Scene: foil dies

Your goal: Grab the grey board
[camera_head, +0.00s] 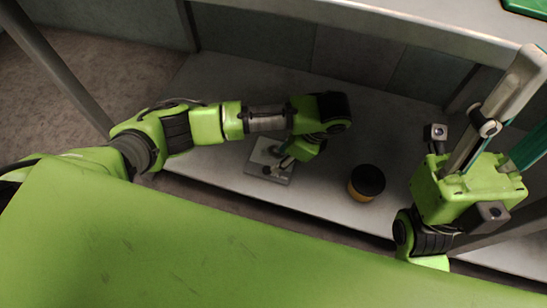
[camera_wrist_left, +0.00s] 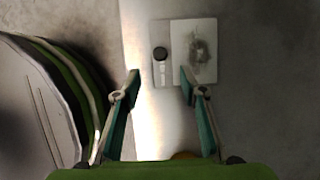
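The grey board (camera_head: 258,158) is a small flat plate lying on the grey shelf under my left gripper (camera_head: 279,164). In the left wrist view the board (camera_wrist_left: 180,28) lies ahead of the fingers, with a dark round knob on a light strip at its left and a dark smudge at its right. My left gripper (camera_wrist_left: 160,78) is open and empty there. Its right fingertip overlaps the board's lower edge in the picture; I cannot tell whether it touches. In the head view this gripper hides part of the board. My right gripper (camera_head: 532,100) is open, its fingers pointing up at the right edge.
A black and orange round container (camera_head: 366,183) stands on the shelf (camera_head: 325,195) right of the board. A higher tabletop (camera_head: 430,22) with a green item (camera_head: 526,7) overhangs the back. The shelf between board and container is clear.

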